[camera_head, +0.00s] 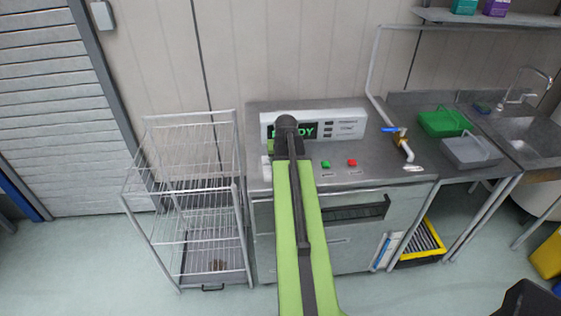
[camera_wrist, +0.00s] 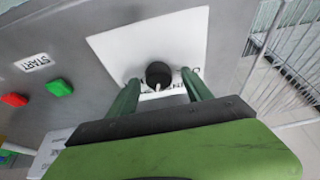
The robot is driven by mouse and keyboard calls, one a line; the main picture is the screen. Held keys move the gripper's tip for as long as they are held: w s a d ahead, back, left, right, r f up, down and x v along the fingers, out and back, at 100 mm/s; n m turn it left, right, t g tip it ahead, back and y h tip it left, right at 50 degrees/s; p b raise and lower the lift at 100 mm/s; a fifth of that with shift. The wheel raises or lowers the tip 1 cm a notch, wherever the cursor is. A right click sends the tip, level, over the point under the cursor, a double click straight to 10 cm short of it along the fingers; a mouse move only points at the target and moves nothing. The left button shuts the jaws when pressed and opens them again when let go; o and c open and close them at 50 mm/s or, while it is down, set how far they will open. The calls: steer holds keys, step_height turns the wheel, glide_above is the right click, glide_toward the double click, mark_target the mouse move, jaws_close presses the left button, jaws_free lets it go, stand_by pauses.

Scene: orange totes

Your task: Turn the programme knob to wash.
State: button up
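The programme knob (camera_wrist: 158,73) is a small round black knob with a pale pointer mark on its lower edge in the wrist view. It sits on a white label plate (camera_wrist: 125,48) whose printing is partly covered. My gripper (camera_wrist: 161,78) is open, with one green finger on each side of the knob and a visible gap on both sides. I cannot tell how far the fingertips are from the plate. In the head view my own arm hides the knob and the gripper's fingers. The machine's display (camera_head: 309,130) is partly covered; "DY" shows in green.
A green button (camera_head: 325,164) and a red button (camera_head: 352,163) are on the steel top, right of my arm. A wire rack (camera_head: 190,190) stands close on the left.

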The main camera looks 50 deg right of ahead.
steer(key=shift+r, duration=0.1)
steer(key=shift+r+p, duration=0.2)
steer(key=shift+p, duration=0.1)
steer(key=p+v, duration=1.5)
steer(key=v, duration=0.2)
steer(key=shift+p, duration=0.3)
steer(key=shift+s+f, duration=0.1)
steer(key=shift+f, duration=0.05)
